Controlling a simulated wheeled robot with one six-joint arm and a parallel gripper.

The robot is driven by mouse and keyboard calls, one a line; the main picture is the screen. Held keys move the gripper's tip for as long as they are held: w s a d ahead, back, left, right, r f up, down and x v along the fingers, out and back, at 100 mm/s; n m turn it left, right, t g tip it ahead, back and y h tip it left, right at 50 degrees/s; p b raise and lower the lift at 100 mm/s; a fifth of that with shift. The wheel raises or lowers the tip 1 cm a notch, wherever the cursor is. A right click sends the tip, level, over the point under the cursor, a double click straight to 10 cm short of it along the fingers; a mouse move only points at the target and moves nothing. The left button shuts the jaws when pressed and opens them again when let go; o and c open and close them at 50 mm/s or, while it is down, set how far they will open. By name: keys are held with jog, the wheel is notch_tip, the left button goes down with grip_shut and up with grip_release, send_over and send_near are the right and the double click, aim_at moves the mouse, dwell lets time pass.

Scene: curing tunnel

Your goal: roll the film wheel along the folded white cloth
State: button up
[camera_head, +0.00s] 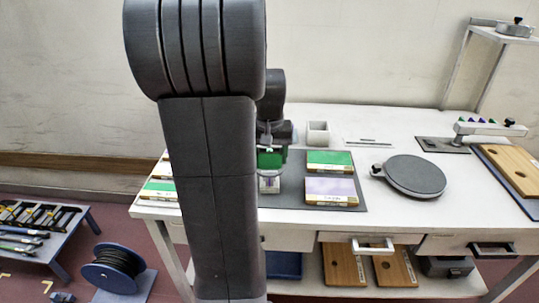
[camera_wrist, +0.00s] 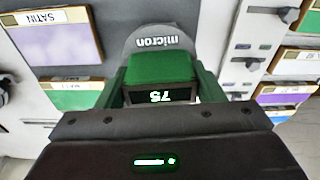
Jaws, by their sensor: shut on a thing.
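My gripper (camera_head: 270,150) is above the grey mat on the white table, partly hidden behind my arm in the head view. In the wrist view my gripper (camera_wrist: 161,84) is shut on the film wheel (camera_wrist: 160,42). This has a grey rounded part marked "micron" and a green block with a dark face reading "75" between the fingers. In the head view only a small green part shows under my gripper. I cannot make out the folded white cloth for certain in either view. Whether the wheel touches anything below cannot be told.
Green and lilac panels (camera_head: 331,188) lie on the grey mat (camera_head: 295,196), with more at the left. A small white open box (camera_head: 318,134) stands behind. A dark round plate (camera_head: 415,175) is to the right. A cable reel (camera_head: 112,270) stands on the floor at left.

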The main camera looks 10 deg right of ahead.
jog(key=shift+f, duration=0.3)
dwell(1.2)
jog(key=shift+w, duration=0.15)
jog(key=shift+w+d+p, duration=0.2)
jog(key=shift+w+p, duration=0.35)
jog(key=shift+w, duration=0.4)
jog(key=shift+w+r, duration=0.1)
jog(key=w+p, duration=0.1)
jog(key=w, duration=0.1)
jog(key=w+d+p, duration=0.1)
jog(key=w, duration=0.1)
dwell(0.8)
